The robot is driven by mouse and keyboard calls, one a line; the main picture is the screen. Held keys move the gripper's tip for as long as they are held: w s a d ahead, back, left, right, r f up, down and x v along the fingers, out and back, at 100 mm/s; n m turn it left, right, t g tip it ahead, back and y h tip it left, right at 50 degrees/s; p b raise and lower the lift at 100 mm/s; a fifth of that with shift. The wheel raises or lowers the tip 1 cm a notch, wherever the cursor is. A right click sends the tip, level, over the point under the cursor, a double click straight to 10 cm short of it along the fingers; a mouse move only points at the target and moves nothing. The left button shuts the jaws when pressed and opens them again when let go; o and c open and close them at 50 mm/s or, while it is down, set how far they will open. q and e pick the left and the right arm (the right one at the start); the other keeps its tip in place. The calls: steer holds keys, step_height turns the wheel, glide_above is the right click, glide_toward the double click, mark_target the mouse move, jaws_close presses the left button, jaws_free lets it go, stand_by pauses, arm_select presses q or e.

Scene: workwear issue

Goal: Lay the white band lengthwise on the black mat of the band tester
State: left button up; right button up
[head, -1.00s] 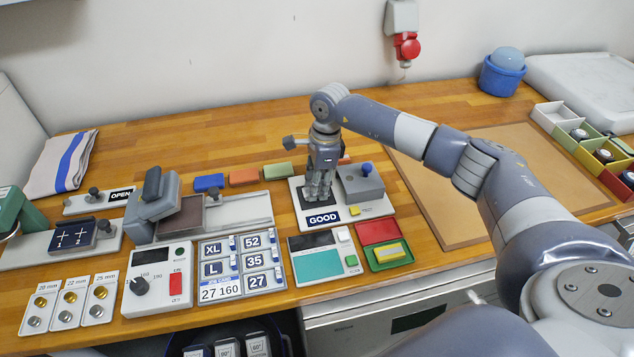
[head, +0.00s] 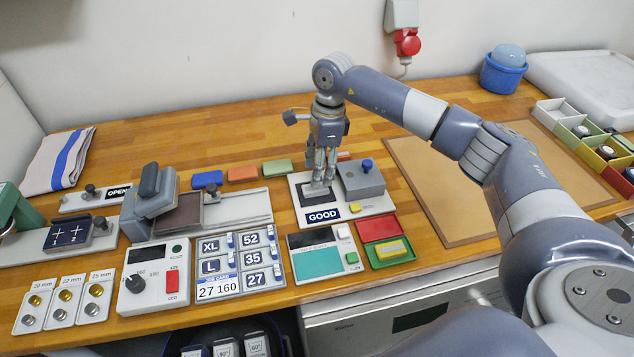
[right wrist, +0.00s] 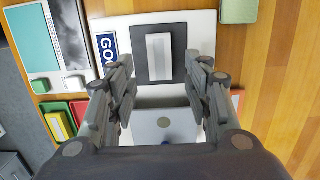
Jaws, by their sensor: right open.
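The band tester has a white base plate (head: 377,204) with a GOOD sign, a black mat (head: 311,207) and a grey block (head: 360,181) with a blue knob. In the right wrist view the white band (right wrist: 160,56) lies flat on the black mat (right wrist: 139,60), inside its edges. Its long side runs up and down in that view, toward the grey block. In the head view the band (head: 317,191) is partly hidden by my fingers. My right gripper (head: 323,181) is open and empty, just above the band. My left gripper is not in view.
Left of the tester stand a label board (head: 239,266) and a grey clamp device (head: 151,208). Red and green trays (head: 392,250) and a teal-screen unit (head: 322,256) are in front. Coloured blocks (head: 242,174) lie behind. A brown board (head: 448,195) lies to the right.

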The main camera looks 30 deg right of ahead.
mark_target(322, 186)
step_height(322, 186, up, 7)
steer(key=b, duration=0.1)
steer(key=shift+d+b, duration=0.3)
steer(key=shift+d, duration=0.1)
steer(key=shift+s+r, duration=0.1)
